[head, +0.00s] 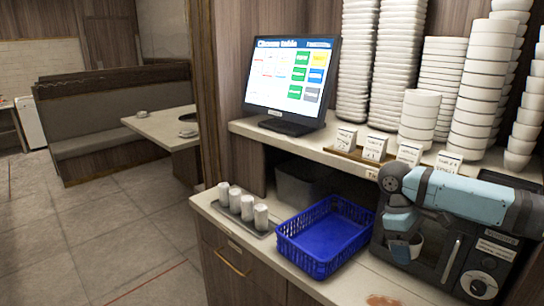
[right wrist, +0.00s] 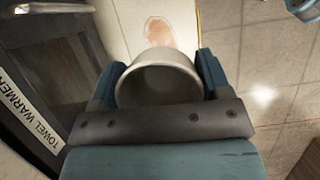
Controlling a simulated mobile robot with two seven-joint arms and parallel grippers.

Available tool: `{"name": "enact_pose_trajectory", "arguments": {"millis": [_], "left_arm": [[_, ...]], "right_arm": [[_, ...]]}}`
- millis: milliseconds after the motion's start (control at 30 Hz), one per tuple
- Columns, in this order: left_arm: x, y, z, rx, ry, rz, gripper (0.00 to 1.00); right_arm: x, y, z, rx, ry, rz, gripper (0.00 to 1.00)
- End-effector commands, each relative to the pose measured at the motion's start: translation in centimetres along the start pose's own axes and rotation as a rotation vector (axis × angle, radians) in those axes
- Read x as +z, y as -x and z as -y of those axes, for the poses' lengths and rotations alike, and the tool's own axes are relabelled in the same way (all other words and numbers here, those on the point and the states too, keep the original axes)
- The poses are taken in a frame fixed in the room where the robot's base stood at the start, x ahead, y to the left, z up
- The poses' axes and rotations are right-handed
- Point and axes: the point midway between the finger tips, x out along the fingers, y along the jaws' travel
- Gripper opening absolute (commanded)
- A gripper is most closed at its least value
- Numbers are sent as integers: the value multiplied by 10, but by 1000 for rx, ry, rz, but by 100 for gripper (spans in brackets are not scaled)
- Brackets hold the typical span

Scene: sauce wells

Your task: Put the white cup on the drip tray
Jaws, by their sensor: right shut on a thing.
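The white cup (right wrist: 160,62) is between the two blue fingers of my right gripper (right wrist: 160,85), which is shut on it. In the head view my right gripper (head: 408,246) and the cup (head: 417,243) are in front of the dark towel warmer, above the counter. A flat grey tray (head: 262,234), which looks like the drip tray, lies on the counter at the left, with several white upright cylinders on it. The cup is well to the right of this tray and apart from it.
A blue plastic basket (head: 318,258) stands between the grey tray and my right gripper. A grey bin (head: 301,186) is behind it. The towel warmer (head: 470,262) is at the right. A reddish-brown patch (head: 384,300) is on the front counter. Stacked bowls (head: 479,95) and a screen (head: 292,75) are on the shelf above.

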Motion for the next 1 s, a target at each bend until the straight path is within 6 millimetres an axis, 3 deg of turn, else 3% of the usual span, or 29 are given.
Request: {"name": "enact_pose_trajectory", "arguments": {"millis": [200,400,500,667,1000], "left_arm": [[-40,28,0,-4,-4,-2,43],[-65,45,3,-11,-8,-7,43],[-72,50,4,-13,-9,-9,43],[-73,52,4,-14,-9,-9,43],[-70,50,2,-11,-8,-3,43]], "right_arm": [[-1,5,62,-100,-230,3,46],[3,0,119,-196,-464,3,46],[5,-2,138,-229,-546,2,46],[6,-4,152,-252,-610,0,46],[5,-7,156,-258,-612,2,46]]}}
